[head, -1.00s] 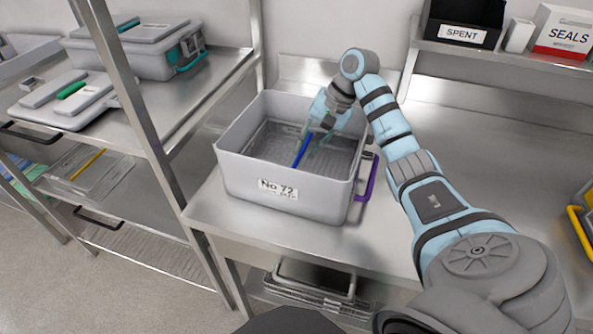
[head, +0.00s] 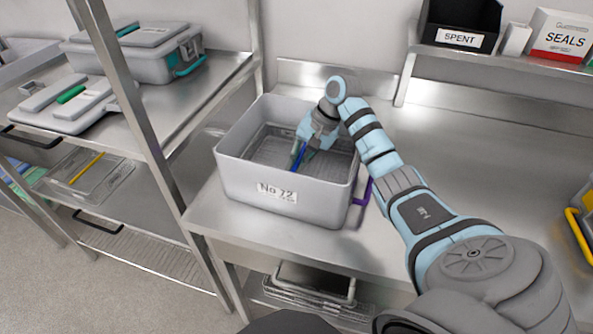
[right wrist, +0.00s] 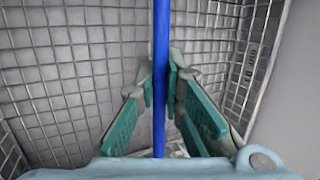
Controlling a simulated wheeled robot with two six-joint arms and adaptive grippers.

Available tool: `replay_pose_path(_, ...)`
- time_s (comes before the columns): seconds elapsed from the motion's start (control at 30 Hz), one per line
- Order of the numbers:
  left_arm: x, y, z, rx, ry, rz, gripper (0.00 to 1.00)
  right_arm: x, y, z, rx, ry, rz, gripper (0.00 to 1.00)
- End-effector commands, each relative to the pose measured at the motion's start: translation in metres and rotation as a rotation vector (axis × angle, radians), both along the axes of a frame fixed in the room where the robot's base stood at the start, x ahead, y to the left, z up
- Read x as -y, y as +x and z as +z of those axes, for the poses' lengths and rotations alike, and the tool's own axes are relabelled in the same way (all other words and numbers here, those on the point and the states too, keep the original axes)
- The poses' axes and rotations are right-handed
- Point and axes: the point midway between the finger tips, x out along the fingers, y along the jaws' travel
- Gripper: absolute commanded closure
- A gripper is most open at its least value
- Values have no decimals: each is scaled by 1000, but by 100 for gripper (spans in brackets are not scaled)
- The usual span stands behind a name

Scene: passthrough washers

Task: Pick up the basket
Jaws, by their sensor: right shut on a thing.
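A wire mesh basket (head: 262,148) sits inside the grey bin labelled No 72 (head: 235,190) on the steel bench. Its blue handle (head: 298,155) stands up near the middle of the bin. My right gripper (head: 301,150) reaches down into the bin and is shut on the blue handle. In the right wrist view the green finger pads (right wrist: 160,90) press on both sides of the blue handle (right wrist: 160,40), with the mesh walls (right wrist: 70,70) around them. Part of the basket is hidden by the gripper and the bin's front wall. My left gripper is not in view.
A purple handle (head: 362,192) sticks out at the bin's right side. A shelf at upper right carries a SPENT bin (head: 460,38) and a SEALS box (head: 562,38).

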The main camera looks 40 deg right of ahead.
Motion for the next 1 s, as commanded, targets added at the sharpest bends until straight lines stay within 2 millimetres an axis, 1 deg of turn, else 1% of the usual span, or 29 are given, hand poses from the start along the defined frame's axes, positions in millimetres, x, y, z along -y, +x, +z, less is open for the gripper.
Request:
replay_pose_path(0.23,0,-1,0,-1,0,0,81,1,0,2,0,-2,1,100)
replay_pose_path(0.37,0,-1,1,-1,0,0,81,0,0,15,2,-1,0,100)
replay_pose_path(0.47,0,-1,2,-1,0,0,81,0,1,33,3,-2,1,100)
replay_pose_path(0.57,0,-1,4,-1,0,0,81,0,1,58,5,-2,1,100)
replay_pose_path(0.67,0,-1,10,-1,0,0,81,0,1,88,5,-1,0,100)
replay_pose_path(0.7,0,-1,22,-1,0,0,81,0,0,102,1,-1,0,100)
replay_pose_path(0.8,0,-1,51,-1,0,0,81,0,0,130,0,-1,1,100)
replay_pose_path(1.0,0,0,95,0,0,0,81,0,0,173,0,-1,1,100)
